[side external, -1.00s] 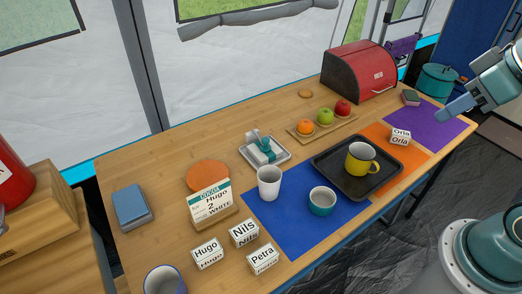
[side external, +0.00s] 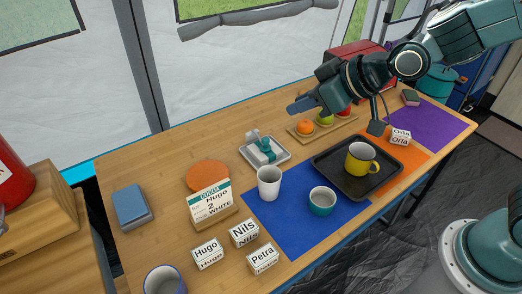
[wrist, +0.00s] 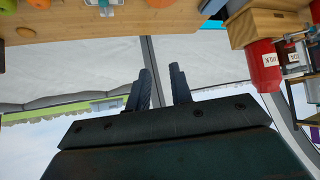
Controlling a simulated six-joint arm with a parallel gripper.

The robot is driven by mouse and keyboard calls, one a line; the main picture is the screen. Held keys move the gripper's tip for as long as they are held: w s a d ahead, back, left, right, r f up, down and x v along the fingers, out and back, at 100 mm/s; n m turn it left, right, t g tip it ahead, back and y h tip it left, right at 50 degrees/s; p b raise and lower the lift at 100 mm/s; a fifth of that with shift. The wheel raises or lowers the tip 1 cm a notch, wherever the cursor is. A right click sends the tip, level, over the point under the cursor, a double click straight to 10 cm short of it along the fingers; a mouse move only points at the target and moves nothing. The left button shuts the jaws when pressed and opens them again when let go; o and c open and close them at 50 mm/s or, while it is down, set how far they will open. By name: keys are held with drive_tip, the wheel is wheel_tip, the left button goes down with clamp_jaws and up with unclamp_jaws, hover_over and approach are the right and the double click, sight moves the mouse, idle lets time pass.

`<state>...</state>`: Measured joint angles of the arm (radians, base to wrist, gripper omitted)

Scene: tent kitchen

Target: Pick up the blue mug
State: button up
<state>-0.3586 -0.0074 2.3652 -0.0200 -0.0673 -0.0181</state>
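A mug with a blue rim and pale inside (side external: 165,281) stands at the near left of the table, cut off by the bottom edge of the side view. Little of its outside shows. It is the only mug with visible blue. My gripper (side external: 297,106) is in the air above the back middle of the table, far from this mug, pointing left. In the wrist view my gripper (wrist: 161,72) shows its two fingers apart with nothing between them. I cannot make out the mug in the wrist view.
A yellow mug (side external: 361,158) stands on a black tray (side external: 330,167). Name blocks (side external: 244,233) and a cocoa card (side external: 211,201) stand near the rimmed mug.

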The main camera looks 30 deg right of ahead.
drive_tip(key=w+a+f+n+t+y, duration=0.1)
drive_tip(key=a+f+n+y, duration=0.15)
drive_tip(key=a+f, duration=0.65)
drive_tip(key=a+f+n+y, duration=0.25)
drive_tip(key=a+f, duration=0.35)
drive_tip(key=a, duration=0.5)
drive_tip(key=s+a+f+n+y, duration=0.1)
drive_tip(key=s+a+f+y, duration=0.1)
drive_tip(key=s+f, duration=0.6)
drive_tip(key=s+a+f+n+g+y, duration=0.1)
drive_tip(key=s+a+f+y, duration=0.2)
drive_tip(key=s+f, duration=0.6)
drive_tip(key=shift+s+a+f+n+y, duration=0.15)
drive_tip(key=shift+s+a+n+y, duration=0.2)
drive_tip(key=shift+y, duration=0.65)
drive_tip(key=shift+w+a, duration=0.1)
drive_tip(key=shift+x, duration=4.2)
drive_tip(key=shift+a, duration=0.1)
drive_tip(key=shift+x, duration=2.5)
